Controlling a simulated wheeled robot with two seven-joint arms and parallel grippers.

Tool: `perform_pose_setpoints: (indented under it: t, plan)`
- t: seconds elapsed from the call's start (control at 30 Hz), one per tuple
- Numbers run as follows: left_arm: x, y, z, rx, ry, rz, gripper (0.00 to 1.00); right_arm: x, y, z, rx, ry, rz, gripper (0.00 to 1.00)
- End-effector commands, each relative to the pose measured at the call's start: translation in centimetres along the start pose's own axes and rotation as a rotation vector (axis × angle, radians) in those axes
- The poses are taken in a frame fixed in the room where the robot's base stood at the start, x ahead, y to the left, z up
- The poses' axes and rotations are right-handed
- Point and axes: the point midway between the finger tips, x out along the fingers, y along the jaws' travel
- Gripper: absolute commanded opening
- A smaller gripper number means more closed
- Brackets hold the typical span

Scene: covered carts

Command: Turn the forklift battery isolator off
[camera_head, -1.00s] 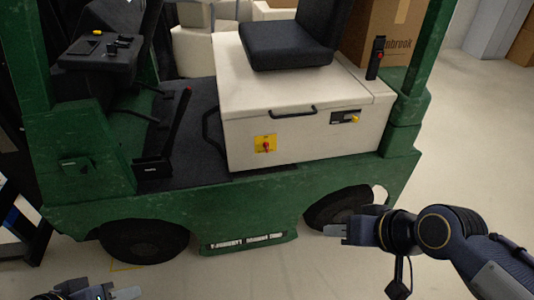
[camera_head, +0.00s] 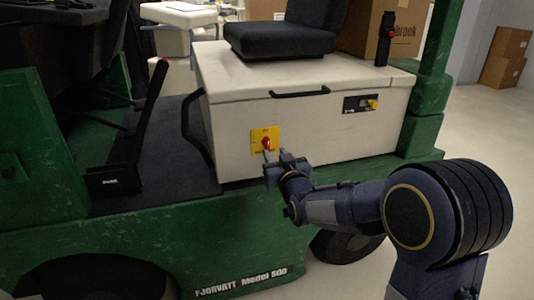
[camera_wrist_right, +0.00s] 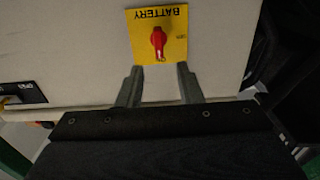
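The battery isolator is a red rotary knob (camera_head: 266,144) on a yellow plate (camera_head: 259,134) on the front of the forklift's cream battery box (camera_head: 230,160). In the right wrist view the red knob (camera_wrist_right: 158,40) shows on the yellow plate (camera_wrist_right: 178,22), which reads "BATTERY" upside down. My right gripper (camera_head: 268,158) is just in front of and below the knob in the head view. In the wrist view its two fingers (camera_wrist_right: 160,78) are apart, with nothing between them, and the knob lies beyond their tips. My left gripper is not in view.
The black seat (camera_head: 280,40) sits above the box. A black handle (camera_head: 300,93) and a small panel with a yellow part (camera_head: 361,104) are on the box. A black lever with a red tip (camera_head: 150,110) stands left, and the green chassis (camera_head: 150,235) lies below.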

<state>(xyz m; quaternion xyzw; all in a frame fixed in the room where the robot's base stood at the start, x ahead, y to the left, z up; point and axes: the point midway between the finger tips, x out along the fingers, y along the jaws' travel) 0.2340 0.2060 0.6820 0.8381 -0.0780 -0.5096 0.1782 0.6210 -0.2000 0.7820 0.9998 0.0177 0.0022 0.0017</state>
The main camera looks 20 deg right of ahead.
Motion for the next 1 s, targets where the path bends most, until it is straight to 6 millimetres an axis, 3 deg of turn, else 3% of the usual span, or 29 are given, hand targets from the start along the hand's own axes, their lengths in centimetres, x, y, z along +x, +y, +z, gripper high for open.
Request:
perform_pose_setpoints:
  t: [0.4, 0.77, 1.0]
  plan:
    - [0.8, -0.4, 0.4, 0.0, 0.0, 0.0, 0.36, 6.1, 0.1, 0.1, 0.0, -0.003, 0.002, 0.33]
    - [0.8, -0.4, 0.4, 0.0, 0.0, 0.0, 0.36, 6.9, 0.1, 0.0, 0.003, -0.004, 0.001, 0.33]
    - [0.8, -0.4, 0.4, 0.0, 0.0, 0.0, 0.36, 6.9, 0.1, 0.0, 0.003, -0.004, 0.001, 0.05]
